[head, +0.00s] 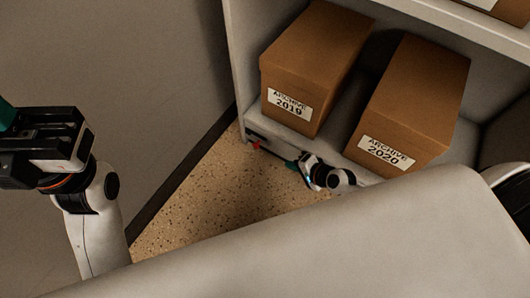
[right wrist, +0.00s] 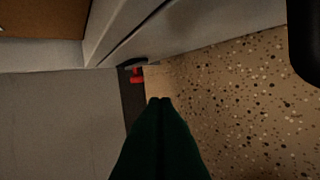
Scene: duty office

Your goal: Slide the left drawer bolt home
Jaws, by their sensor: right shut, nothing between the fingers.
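The left drawer bolt shows as a small red handle (head: 256,145) low at the left end of the shelf unit's base. In the right wrist view the red bolt handle (right wrist: 136,76) sits by a dark fitting, just beyond and left of my fingertips. My right gripper (head: 289,163) is low in front of the base, to the right of the bolt. Its green fingers (right wrist: 160,101) are together and empty, and look apart from the bolt. My left gripper (head: 6,114) is at the left edge, mostly cut off, so its fingertips are hidden.
A grey wall (head: 110,60) with a dark skirting (head: 185,170) closes the left side. The speckled floor (head: 205,200) in front is clear. A pale surface fills the foreground.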

